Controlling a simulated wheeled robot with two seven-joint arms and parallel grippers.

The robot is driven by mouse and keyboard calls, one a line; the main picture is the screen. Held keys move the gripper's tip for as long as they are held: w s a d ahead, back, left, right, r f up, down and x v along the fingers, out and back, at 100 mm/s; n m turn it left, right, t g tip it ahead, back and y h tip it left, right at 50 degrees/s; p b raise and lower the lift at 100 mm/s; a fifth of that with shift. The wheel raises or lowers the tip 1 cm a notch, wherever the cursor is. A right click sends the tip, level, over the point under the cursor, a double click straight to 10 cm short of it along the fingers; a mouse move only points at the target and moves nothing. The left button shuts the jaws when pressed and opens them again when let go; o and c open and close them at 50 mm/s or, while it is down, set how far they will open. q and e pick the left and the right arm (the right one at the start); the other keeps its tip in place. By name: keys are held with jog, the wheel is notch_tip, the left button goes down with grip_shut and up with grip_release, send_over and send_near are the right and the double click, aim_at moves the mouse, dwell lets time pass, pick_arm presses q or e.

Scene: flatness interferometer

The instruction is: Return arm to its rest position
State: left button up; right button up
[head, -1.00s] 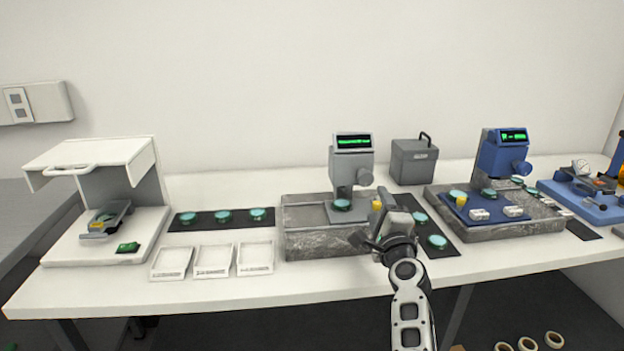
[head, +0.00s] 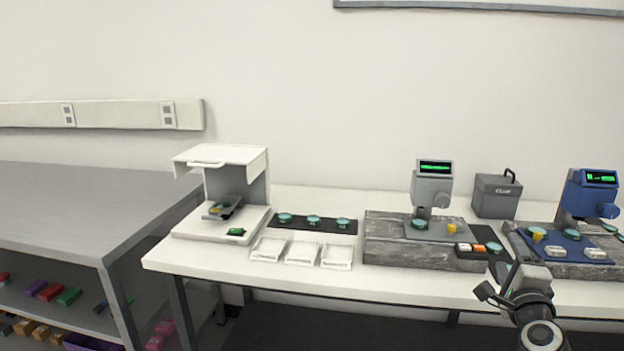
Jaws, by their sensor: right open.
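My right arm comes in from the bottom right of the head view. Its gripper (head: 498,292) is open and empty, in front of the white table's front edge at the right. It is apart from the grey gauge stand (head: 432,190), which stands on a grey stone plate (head: 400,262) behind it. A teal disc (head: 419,224) and a small yellow piece (head: 452,229) sit on that stand's plate. My left gripper is not in view.
A white hooded station (head: 221,182) stands at the table's left end, beside a dark mat (head: 299,222) with teal discs and white trays (head: 301,253). A blue gauge (head: 587,196) and grey box (head: 496,196) stand right. A grey shelf unit (head: 85,205) is left.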

jog(key=s+d+r+n+t+h, duration=0.1)
jog(key=s+d+r+n, duration=0.2)
jog(key=d+r, duration=0.6)
jog(key=s+d+r+n+h, duration=0.2)
jog(key=s+d+r+n, duration=0.1)
jog(key=d+r, duration=0.6)
jog(key=s+a+f+n+g+y, duration=0.2)
jog(key=a+f+n, duration=0.35)
jog(key=f, duration=0.55)
jog(key=s+a+f+n+g+y, duration=0.25)
jog(key=a+f+n, duration=0.3)
jog(key=f, duration=0.55)
jog(key=s+a+f+n+g+y, duration=0.1)
jog(key=s+a+f+n+y, duration=0.25)
jog(key=a+f, duration=0.5)
jog(key=s+a+f+n+g+y, duration=0.1)
jog(key=s+a+f+n+g, duration=0.3)
jog(key=s+f, duration=0.45)
jog(key=s+a+f+n+g+y, duration=0.1)
jog(key=s+a+f+n, duration=0.4)
jog(key=s+a+f, duration=0.3)
jog(key=a+r+m, duration=0.1)
jog(key=a+m, duration=0.4)
jog(key=a, duration=0.4)
jog(key=shift+s+a+r+t, duration=0.25)
jog(key=shift+s+t, duration=0.1)
jog(key=shift+s, duration=0.05)
jog(key=shift+m, duration=0.25)
